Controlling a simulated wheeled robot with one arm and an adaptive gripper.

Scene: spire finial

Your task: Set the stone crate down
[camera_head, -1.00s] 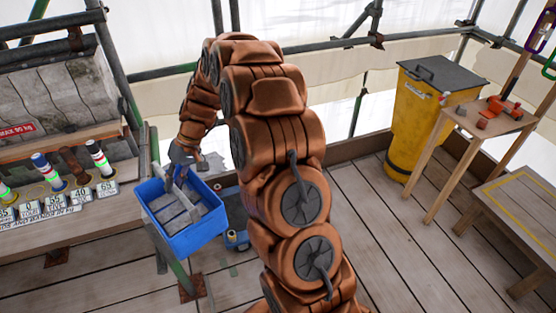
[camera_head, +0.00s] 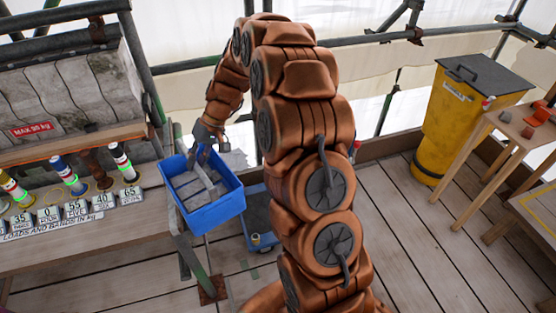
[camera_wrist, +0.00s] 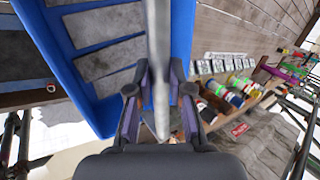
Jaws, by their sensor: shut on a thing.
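The stone crate is an open blue box (camera_head: 215,220) with grey stone slabs (camera_head: 187,187) inside, at left of centre in the head view. Its blue wall also shows in the wrist view (camera_wrist: 85,105), with the flat slabs beside it. My gripper (camera_head: 205,140) is above the crate's far side, shut on its grey bar-like handle (camera_wrist: 158,40), which runs between the fingers in the wrist view. The crate hangs beside the right end of the wooden bench (camera_head: 100,228), apparently above the floor. Its underside is hidden.
A low blue cart (camera_head: 257,222) stands on the plank floor just right of the crate, partly behind my arm. Banded posts (camera_head: 122,160) and number plates line the bench. Scaffold tubes (camera_head: 200,62) run behind. A yellow bin (camera_head: 455,125) and small table (camera_head: 515,125) stand right.

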